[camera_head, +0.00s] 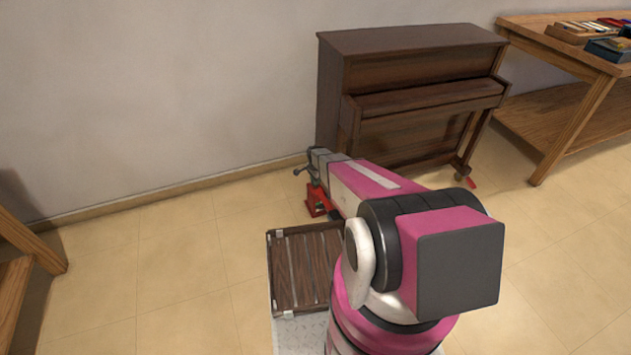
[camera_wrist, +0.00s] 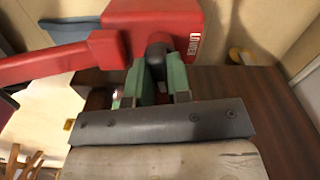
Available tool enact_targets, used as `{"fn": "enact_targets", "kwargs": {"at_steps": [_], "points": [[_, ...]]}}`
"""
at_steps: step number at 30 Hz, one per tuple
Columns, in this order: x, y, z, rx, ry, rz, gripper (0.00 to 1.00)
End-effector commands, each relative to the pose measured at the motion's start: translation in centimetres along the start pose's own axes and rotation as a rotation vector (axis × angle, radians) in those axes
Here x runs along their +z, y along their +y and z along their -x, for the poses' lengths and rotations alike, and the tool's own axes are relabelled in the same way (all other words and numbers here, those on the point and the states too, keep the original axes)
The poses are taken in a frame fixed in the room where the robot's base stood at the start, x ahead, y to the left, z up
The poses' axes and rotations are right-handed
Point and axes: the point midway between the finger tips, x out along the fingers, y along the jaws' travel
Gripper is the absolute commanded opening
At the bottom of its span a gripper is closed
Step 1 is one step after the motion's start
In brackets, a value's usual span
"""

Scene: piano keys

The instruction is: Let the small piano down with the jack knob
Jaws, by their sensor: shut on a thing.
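The small brown upright piano (camera_head: 400,75) stands along the wall, with its lid shut. A red jack (camera_head: 318,203) is low at the piano's left end, partly hidden by my arm. In the wrist view the red jack body (camera_wrist: 185,20) carries white lettering, and a long red bar runs from it to the left. The dark jack knob (camera_wrist: 158,48) sticks out of the body. My gripper (camera_wrist: 158,78) has its green fingers on either side of the knob and is shut on it. In the head view my gripper (camera_head: 312,168) is beside the piano's left end.
A wooden table (camera_head: 560,50) with boxes stands at the right. A slatted wooden tray (camera_head: 283,268) lies below my arm. Wooden furniture (camera_head: 25,240) is at the left edge. The tiled floor (camera_head: 180,240) left of the jack is clear.

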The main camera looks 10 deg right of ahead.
Motion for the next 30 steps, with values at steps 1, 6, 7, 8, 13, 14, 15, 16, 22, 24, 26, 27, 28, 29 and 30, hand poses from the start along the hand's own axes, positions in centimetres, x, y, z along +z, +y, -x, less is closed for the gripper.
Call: {"fn": "enact_targets", "kwargs": {"at_steps": [1, 6, 7, 8, 13, 14, 15, 16, 22, 24, 26, 27, 28, 29, 30], "points": [[-0.01, 0.0, 0.1, -0.001, 0.0, -0.03, 0.0], [-0.01, -0.01, 0.1, -0.001, 0.0, -0.114, 0.0], [-0.01, -0.01, 0.1, -0.001, 0.0, -0.126, 0.0], [-0.01, -0.01, 0.1, -0.001, 0.0, -0.135, 0.0], [-0.01, 0.0, 0.1, -0.001, 0.0, -0.173, 0.0], [-0.01, -0.01, 0.1, -0.001, 0.0, -0.177, 0.0], [-0.01, -0.01, 0.1, -0.001, 0.0, -0.182, 0.0], [-0.02, -0.01, 0.1, -0.001, 0.0, -0.184, 0.0], [-0.02, -0.01, 0.11, -0.001, 0.001, -0.189, 0.0], [-0.02, -0.01, 0.11, -0.001, 0.001, -0.189, 0.0], [-0.02, -0.01, 0.11, -0.001, 0.001, -0.189, 0.0], [-0.02, -0.01, 0.11, -0.001, 0.001, -0.189, 0.0], [-0.02, -0.01, 0.11, -0.001, 0.001, -0.189, 0.21], [-0.02, -0.01, 0.11, -0.001, 0.001, -0.188, 0.31], [-0.02, -0.01, 0.11, -0.001, 0.001, -0.188, 0.44]]}}
